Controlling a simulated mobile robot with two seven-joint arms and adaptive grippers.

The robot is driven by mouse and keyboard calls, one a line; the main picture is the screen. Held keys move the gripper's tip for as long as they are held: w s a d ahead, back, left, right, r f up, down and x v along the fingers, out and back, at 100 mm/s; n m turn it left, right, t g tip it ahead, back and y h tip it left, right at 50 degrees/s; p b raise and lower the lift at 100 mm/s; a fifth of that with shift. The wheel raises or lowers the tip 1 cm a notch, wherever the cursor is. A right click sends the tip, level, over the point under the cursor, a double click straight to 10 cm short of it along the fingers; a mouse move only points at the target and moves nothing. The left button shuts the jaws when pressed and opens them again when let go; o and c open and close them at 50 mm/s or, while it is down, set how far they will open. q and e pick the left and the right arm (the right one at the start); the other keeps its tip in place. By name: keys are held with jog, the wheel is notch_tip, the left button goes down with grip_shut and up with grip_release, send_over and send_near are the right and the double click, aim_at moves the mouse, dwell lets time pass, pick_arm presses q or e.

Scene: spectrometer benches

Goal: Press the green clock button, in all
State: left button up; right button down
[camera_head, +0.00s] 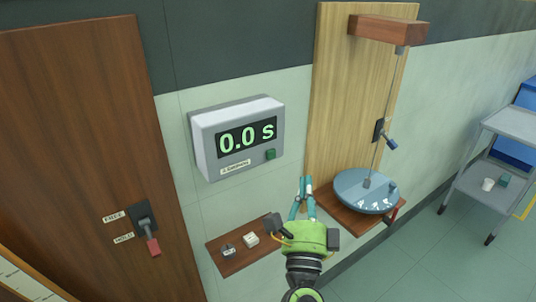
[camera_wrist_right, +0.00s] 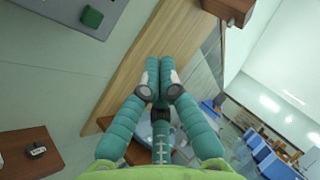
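The clock (camera_head: 203,141) is a pale grey box on the wall, left of centre in the head view, and its display (camera_head: 246,138) reads 0.0 s. The green clock button (camera_head: 270,154) sits at the lower right of its face. The button also shows at the top left of the right wrist view (camera_wrist_right: 92,16). My right gripper (camera_head: 306,181) is below and to the right of the button, apart from it. In the right wrist view its teal fingers (camera_wrist_right: 160,68) meet at the tips with nothing between them. My left gripper is not in view.
A pendulum stand with a wooden backboard (camera_head: 336,95) and blue round bob (camera_head: 365,190) is right of my gripper. A small brown shelf (camera_head: 233,263) with two small items is below the clock. A red-handled lever (camera_head: 151,240) is at left. A grey cart (camera_head: 486,185) stands far right.

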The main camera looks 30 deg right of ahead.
aim_at(271, 154)
jog(key=shift+w, duration=0.15)
jog(key=w+b, duration=0.1)
jog(key=w, duration=0.7)
jog(key=shift+w+a, duration=0.3)
jog(key=shift+a, duration=0.05)
jog(key=shift+w, duration=0.1)
dwell(1.2)
jog(key=shift+w, duration=0.3)
jog(key=shift+w, duration=0.45)
dwell(0.6)
dwell(0.4)
jog(key=shift+s+p, duration=0.35)
jog(key=shift+s, duration=0.55)
